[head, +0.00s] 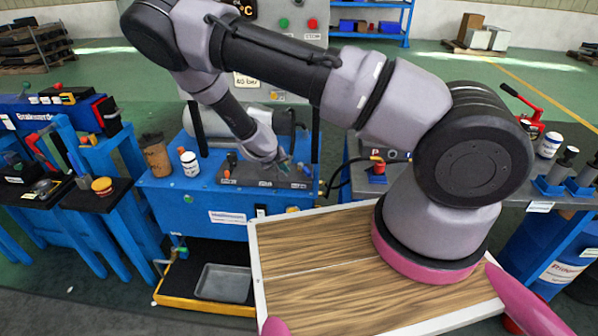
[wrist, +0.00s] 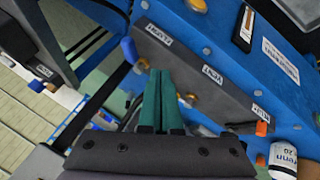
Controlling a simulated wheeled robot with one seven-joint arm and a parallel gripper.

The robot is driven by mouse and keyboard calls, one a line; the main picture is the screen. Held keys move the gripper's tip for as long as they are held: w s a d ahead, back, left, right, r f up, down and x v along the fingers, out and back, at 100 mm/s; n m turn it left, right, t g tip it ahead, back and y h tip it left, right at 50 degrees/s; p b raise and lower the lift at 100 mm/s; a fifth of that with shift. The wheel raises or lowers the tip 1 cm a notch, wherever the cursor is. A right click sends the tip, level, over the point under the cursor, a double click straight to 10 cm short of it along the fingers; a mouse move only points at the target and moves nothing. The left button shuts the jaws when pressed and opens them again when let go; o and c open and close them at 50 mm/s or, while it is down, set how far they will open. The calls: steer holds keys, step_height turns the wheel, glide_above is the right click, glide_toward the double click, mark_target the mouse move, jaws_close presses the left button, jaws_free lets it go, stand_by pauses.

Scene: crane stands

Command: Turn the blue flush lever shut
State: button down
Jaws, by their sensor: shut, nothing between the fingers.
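The grey valve block (head: 240,178) sits on the blue bench and carries three labelled valves in a row. In the wrist view, the blue flush lever (wrist: 129,49) stands at the end of the block (wrist: 225,105) by the FLUSH label, with a brass fitting beside it. My gripper (wrist: 160,73) has teal fingers, closed together and empty. Its tips are close to the flush lever, just to its right in the wrist view; I cannot tell whether they touch. In the head view, my gripper (head: 284,164) is over the block's right half, and the flush lever is hard to make out.
An orange-handled valve (wrist: 262,128) is at the block's other end; the middle valve (wrist: 190,98) is partly behind my fingers. A white jar (head: 189,163) and a brown cup (head: 156,157) stand left of the block. A grey cylinder lies behind it. A wood-topped surface (head: 310,265) is in front.

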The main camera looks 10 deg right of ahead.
mark_target(305, 170)
steer(key=x, duration=0.6)
steer(key=shift+d, duration=0.1)
steer(key=shift+w+d, duration=0.2)
steer(key=shift+d, duration=0.85)
steer(key=shift+w+d, duration=0.15)
steer(key=shift+d, duration=0.65)
steer(key=shift+d, duration=0.1)
